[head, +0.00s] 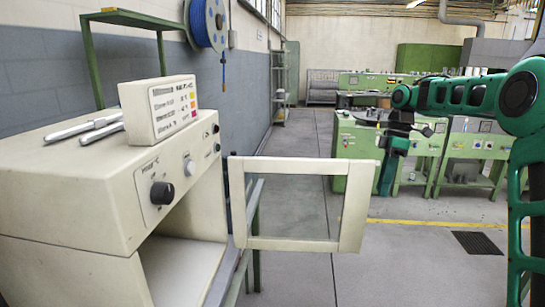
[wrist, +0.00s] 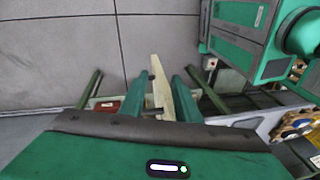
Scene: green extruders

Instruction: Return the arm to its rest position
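My arm (head: 460,95) reaches in from the right in the head view, bent, with its wrist hanging down. My gripper (head: 386,185) points down beside the free right edge of an open cream-framed glass door (head: 352,205). In the wrist view, the two green fingers of my gripper (wrist: 162,80) stand apart. The cream edge of the door (wrist: 158,68) shows between them, with visible gaps on both sides. I cannot tell how far below the fingertips it lies. The door belongs to a cream oven-like appliance (head: 75,190), whose chamber is open.
A cream box with coloured labels (head: 172,108) and metal tongs (head: 85,130) lie on the appliance. A blue hose reel (head: 207,22) hangs on the wall. Green machines (head: 475,145) stand behind my arm. The grey floor (head: 410,265) right of the door is clear.

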